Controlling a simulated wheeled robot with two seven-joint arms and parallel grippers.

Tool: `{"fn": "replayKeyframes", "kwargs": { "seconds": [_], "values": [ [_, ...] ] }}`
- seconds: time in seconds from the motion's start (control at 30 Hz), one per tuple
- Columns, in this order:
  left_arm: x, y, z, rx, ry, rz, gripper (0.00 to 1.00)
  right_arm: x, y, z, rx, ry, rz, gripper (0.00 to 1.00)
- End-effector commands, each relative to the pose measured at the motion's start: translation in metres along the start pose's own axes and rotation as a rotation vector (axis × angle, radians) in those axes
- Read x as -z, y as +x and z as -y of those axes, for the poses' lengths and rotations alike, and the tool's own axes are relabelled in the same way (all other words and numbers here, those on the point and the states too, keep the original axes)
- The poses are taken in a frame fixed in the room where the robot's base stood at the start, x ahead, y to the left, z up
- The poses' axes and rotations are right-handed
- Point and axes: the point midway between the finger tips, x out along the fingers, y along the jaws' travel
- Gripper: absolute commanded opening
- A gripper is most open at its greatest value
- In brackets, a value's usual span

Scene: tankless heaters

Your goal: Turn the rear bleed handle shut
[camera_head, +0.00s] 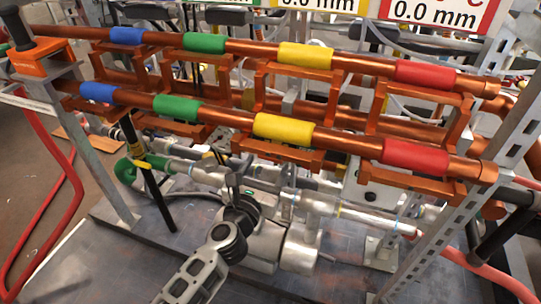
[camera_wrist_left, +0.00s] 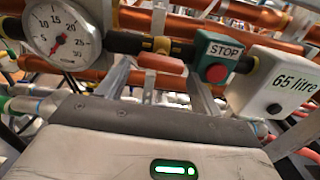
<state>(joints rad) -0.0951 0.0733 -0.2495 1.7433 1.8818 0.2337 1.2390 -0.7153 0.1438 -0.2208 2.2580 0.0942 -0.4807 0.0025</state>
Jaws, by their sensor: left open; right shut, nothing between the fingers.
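In the left wrist view, a short orange-red handle (camera_wrist_left: 160,64) sits below a brass fitting (camera_wrist_left: 161,45) on a dark horizontal pipe. I cannot tell whether it is the rear bleed handle. My left gripper (camera_wrist_left: 158,80) is open. Its two grey fingers point up the picture towards the handle, one to each side of it in the picture; contact is not visible. In the head view my left gripper (camera_head: 235,175) is small and partly hidden, below the copper pipes. The handle cannot be made out there. My right gripper does not show clearly in either view.
A pressure gauge (camera_wrist_left: 62,35), a green box with a red STOP button (camera_wrist_left: 213,60) and a white "65 litre" box (camera_wrist_left: 275,82) flank the handle. Copper pipes with coloured bands (camera_head: 283,128) cross above my left arm. A slotted metal post (camera_head: 450,180) stands right.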

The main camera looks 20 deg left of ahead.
Motion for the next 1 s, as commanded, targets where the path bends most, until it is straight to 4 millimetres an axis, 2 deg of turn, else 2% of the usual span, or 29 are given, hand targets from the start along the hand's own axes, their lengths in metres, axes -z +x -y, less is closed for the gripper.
{"fn": "replayKeyframes", "kwargs": {
  "seconds": [0.1,0.23,0.6,0.63,0.73,1.0],
  "values": [
    [0.0,0.02,0.0,0.0,0.001,0.001,0.65,0.001,0.002,0.0,-0.002,0.003,-0.007,0.0],
    [0.0,0.033,0.0,0.001,0.001,0.001,0.65,0.002,0.002,0.0,-0.002,0.004,-0.009,0.0],
    [0.0,0.038,0.001,0.001,0.001,0.0,0.65,0.003,0.001,0.0,-0.002,0.003,-0.013,0.0],
    [0.0,0.038,0.001,0.001,0.001,0.0,0.63,0.003,0.0,0.0,-0.002,0.003,-0.012,0.0],
    [0.0,0.038,0.001,0.001,0.001,0.0,0.35,0.003,0.0,0.0,-0.002,0.003,-0.011,0.0],
    [0.0,0.038,0.0,0.001,0.015,-0.001,0.34,0.003,-0.001,0.0,-0.001,0.0,-0.009,0.0]
  ]
}}
